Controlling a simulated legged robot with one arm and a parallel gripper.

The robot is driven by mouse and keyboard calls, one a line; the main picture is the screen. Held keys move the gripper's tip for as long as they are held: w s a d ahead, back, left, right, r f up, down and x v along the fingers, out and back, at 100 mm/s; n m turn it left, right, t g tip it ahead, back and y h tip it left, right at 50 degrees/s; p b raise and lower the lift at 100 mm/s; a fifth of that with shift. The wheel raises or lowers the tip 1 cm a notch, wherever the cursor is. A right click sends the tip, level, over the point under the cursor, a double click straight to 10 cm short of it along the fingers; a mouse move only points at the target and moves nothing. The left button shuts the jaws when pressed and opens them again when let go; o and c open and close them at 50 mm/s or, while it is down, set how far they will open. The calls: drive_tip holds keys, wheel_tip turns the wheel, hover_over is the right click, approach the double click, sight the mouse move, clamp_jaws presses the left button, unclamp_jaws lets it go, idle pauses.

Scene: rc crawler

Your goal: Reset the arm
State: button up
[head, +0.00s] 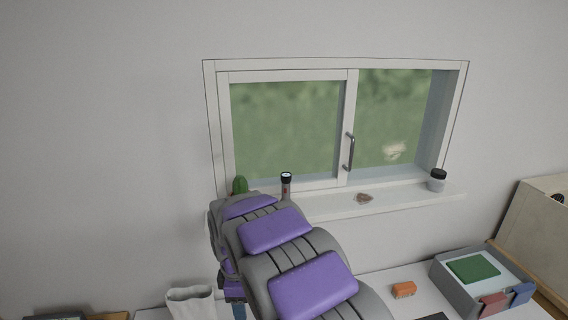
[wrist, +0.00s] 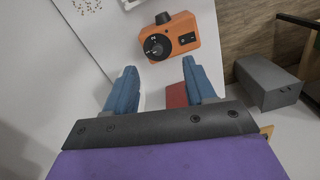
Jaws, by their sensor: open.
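My arm, grey with purple pads, fills the lower middle of the head view, in front of the window. In the wrist view my gripper (wrist: 160,88) has its two blue fingers spread apart with nothing held between them. In the head view only a bit of blue shows below the arm; the rest of the gripper is hidden. In the wrist view an orange device (wrist: 182,38) with black knobs lies beyond the fingertips. A red item (wrist: 177,95) is partly hidden behind the right finger.
A window (head: 290,130) has a sill with a cactus (head: 240,184), flashlight (head: 286,184), small brown object (head: 364,198) and jar (head: 437,180). On the white table stand a grey tray (head: 452,292) and an orange block (head: 403,289). A grey box (wrist: 268,84) shows in the wrist view.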

drive_tip(key=s+d+r+m+b, duration=0.1)
drive_tip(key=s+d+r+m, duration=0.1)
drive_tip(key=s+d+m, duration=0.5)
drive_tip(key=s+d+r+m+b, duration=0.25)
drive_tip(key=s+d, duration=0.25)
drive_tip(key=d, duration=0.5)
drive_tip(key=s+d+f+m+b, duration=0.1)
drive_tip(key=s+d+m, duration=0.3)
drive_tip(key=s, duration=0.6)
drive_tip(key=s+d+f+m+g, duration=0.1)
drive_tip(key=s+d+m, duration=0.4)
drive_tip(key=s, duration=0.5)
drive_tip(key=shift+d+f+g+b, duration=0.15)
drive_tip(key=shift+f+g+b, duration=0.15)
drive_tip(key=shift+f+b, duration=0.15)
